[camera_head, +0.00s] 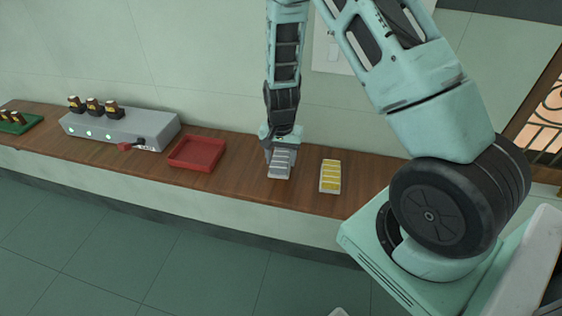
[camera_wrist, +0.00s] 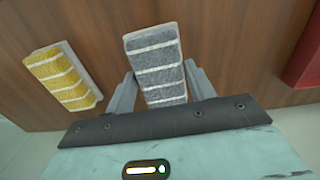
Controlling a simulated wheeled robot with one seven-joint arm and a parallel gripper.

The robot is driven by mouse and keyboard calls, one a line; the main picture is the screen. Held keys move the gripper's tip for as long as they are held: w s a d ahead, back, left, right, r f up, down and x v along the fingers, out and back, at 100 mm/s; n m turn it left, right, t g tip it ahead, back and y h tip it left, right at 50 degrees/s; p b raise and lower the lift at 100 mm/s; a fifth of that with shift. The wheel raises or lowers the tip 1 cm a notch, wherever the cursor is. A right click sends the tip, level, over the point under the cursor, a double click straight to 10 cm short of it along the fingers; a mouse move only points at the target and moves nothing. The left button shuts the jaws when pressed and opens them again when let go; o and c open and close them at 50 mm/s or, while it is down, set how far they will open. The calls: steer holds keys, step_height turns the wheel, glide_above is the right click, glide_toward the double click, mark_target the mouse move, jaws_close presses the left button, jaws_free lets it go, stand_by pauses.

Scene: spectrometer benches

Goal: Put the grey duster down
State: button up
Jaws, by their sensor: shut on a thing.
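The grey duster (camera_head: 281,163), a block with pale stripes, is between the fingers of my gripper (camera_head: 280,152) over the wooden bench. In the wrist view the grey duster (camera_wrist: 157,68) sits between the two fingers of my gripper (camera_wrist: 162,88), which is shut on it. It is at or just above the bench top; I cannot tell whether it touches. A yellow striped duster (camera_head: 330,176) lies on the bench just right of it in the head view. The yellow duster also shows at the left of the wrist view (camera_wrist: 62,76).
A red tray (camera_head: 197,153) stands left of my gripper on the wooden bench (camera_head: 232,178). Farther left are a grey box (camera_head: 118,129) with several dark bottles and a red plug, and a green rack (camera_head: 17,123). The wall is close behind; the bench's front edge is near.

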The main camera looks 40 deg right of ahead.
mark_target(281, 158)
steer(key=shift+f+p, duration=0.4)
steer(key=shift+f, duration=0.9)
steer(key=o, duration=1)
steer(key=shift+c, duration=0.2)
steer(key=shift+f, duration=0.25)
step_height(281, 158, up, 18)
steer(key=b, duration=0.5)
steer(key=s+a+r+n+y, duration=0.1)
steer(key=s+a+n, duration=0.3)
steer(key=a, duration=0.4)
steer(key=s+a+r+n, duration=0.2)
steer(key=s+a+n, duration=0.1)
steer(key=a, duration=0.4)
steer(key=s+a+n, duration=0.4)
steer(key=s+n, duration=0.1)
steer(key=s, duration=0.3)
steer(key=s+a+r+n, duration=0.1)
steer(key=s+a+n, duration=0.4)
steer(key=s, duration=0.4)
steer(key=shift+r, duration=0.15)
